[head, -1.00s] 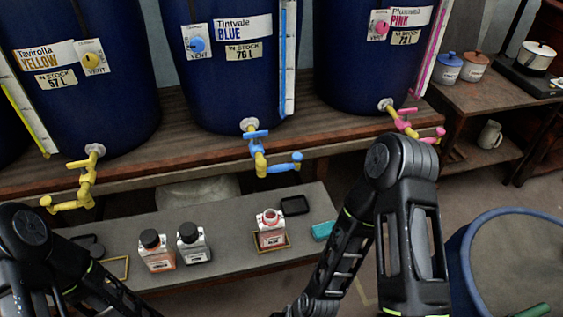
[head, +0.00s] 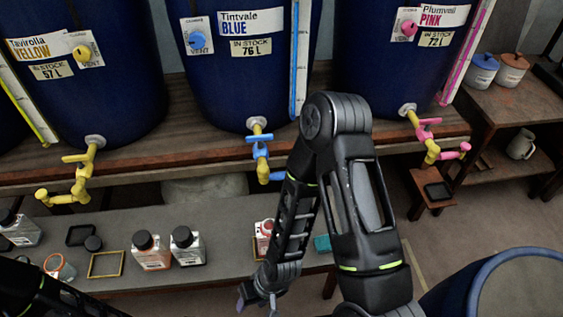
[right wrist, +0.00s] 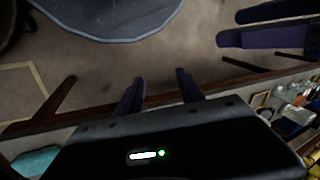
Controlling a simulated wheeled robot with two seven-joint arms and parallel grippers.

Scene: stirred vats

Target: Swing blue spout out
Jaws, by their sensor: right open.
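The blue spout (head: 262,168) hangs from the tap under the middle vat, labelled Tintvale Blue (head: 240,70). Its blue handle (head: 260,137) sits just above it. The spout's right end is hidden behind my right arm. My right gripper (head: 257,300) is low in the head view, below the spout and over the front of the low bench, well apart from the spout. In the right wrist view its two fingers (right wrist: 160,90) stand apart with nothing between them. My left arm shows only at the bottom left corner; its gripper is out of view.
A yellow spout (head: 65,192) hangs at left and a pink one (head: 440,152) at right. The grey bench (head: 215,222) below carries several bottles, including a white and red one (head: 264,230) near my right forearm. A blue-rimmed tub (head: 470,285) stands at lower right.

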